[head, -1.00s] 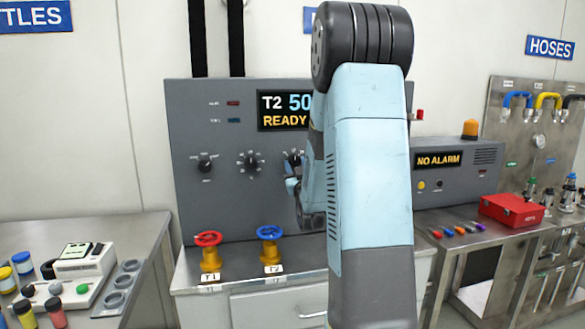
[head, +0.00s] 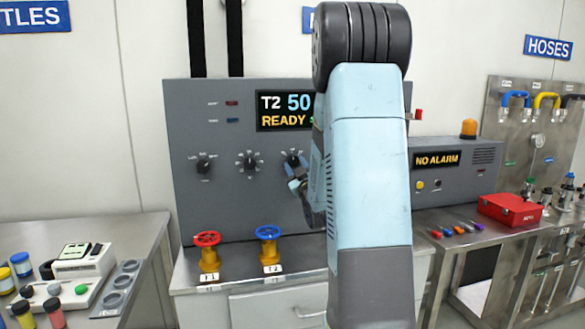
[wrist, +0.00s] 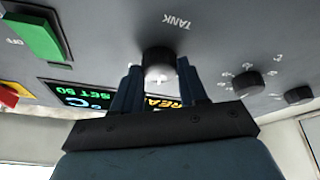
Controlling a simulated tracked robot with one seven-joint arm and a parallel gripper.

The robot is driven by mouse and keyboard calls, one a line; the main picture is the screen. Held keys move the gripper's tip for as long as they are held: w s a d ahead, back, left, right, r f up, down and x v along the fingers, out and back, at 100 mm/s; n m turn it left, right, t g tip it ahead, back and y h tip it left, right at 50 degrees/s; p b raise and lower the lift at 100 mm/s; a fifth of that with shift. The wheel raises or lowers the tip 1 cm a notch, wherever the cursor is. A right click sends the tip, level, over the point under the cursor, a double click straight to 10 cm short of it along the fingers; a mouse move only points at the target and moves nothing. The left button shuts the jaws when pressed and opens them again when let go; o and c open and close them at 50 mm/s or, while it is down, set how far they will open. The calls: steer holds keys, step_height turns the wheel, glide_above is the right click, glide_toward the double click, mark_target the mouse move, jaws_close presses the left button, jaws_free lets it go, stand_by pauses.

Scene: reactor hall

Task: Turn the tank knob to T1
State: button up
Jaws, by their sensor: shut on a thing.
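The tank knob (wrist: 158,57) is dark and round, with the word TANK upside down beside it in the wrist view. My gripper (wrist: 158,75) has one finger on each side of it and is shut on it. In the head view the tank knob (head: 293,158) is the right one of three on the grey panel (head: 225,205), and my gripper (head: 297,184) reaches it from below. My arm hides part of the panel to the right. The display (head: 284,110) reads T2, 50 and READY. I cannot read the knob's pointer.
Two other dark knobs (head: 248,161) (head: 204,165) sit to the left. Red (head: 207,239) and blue (head: 268,232) valve wheels stand below, labelled T1 and T2. A NO ALARM box (head: 455,172) stands at right.

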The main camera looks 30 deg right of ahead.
steer(key=n+y, duration=0.2)
steer(key=n, duration=0.2)
steer(key=n+g+y, duration=0.1)
steer(key=n+y, duration=0.1)
steer(key=n, duration=0.3)
steer(key=shift+r, duration=0.15)
stand_by(0.4)
steer(key=o, duration=0.7)
steer(key=shift+w, duration=0.1)
steer(key=o, duration=0.3)
steer(key=shift+d, duration=0.1)
steer(key=shift+o, duration=0.2)
